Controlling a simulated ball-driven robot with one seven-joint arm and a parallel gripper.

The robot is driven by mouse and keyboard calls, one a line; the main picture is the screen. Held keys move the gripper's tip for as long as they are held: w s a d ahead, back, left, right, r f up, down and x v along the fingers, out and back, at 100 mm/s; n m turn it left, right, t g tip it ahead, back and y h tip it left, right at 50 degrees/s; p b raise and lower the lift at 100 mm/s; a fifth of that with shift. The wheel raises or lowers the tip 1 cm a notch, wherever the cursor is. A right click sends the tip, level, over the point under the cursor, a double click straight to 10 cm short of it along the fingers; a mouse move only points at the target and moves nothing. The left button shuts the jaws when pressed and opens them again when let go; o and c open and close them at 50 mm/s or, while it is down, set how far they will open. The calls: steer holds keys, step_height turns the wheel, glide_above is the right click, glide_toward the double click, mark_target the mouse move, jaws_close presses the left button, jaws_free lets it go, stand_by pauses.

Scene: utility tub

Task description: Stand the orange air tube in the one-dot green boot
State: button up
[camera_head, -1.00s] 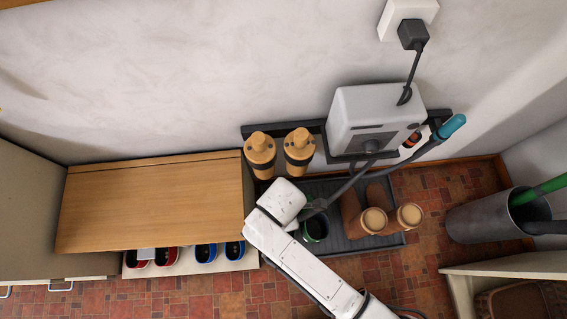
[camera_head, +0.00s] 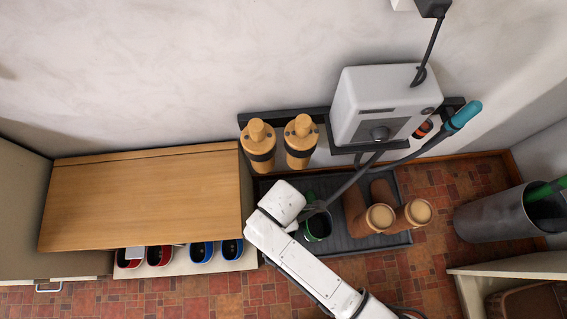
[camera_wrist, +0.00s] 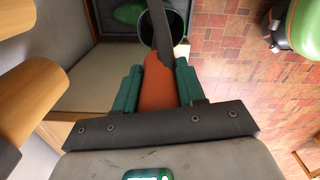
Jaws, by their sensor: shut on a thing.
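My gripper (camera_wrist: 158,88) is shut on the orange air tube (camera_wrist: 158,85), whose orange part lies between the green fingers. A dark grey length of it runs away past the mouth of a green boot (camera_wrist: 175,28). I cannot tell whether any of the tube is inside the boot. In the head view the green boot (camera_head: 318,228) stands on the dark tray beside my white wrist, which hides the grip. A grey tube (camera_head: 350,182) runs there from the boot dryer (camera_head: 375,95). More green (camera_wrist: 130,12) shows beside the mouth. No dots are readable.
Two brown boots (camera_head: 381,216) stand right of the green boot on the tray (camera_head: 360,243). Two wooden boot trees (camera_head: 300,135) are behind. A wooden cabinet (camera_head: 140,200) is left, a metal bin (camera_head: 490,215) right. A teal-ended tube (camera_head: 465,114) rests by the dryer.

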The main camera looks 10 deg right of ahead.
step_height(320, 180, down, 11)
steer(key=b, duration=0.6)
stand_by(0.3)
steer(key=o, duration=1.2)
step_height(320, 180, up, 11)
steer(key=p, duration=0.3)
steer(key=shift+f+p, duration=0.1)
steer(key=shift+p, duration=0.3)
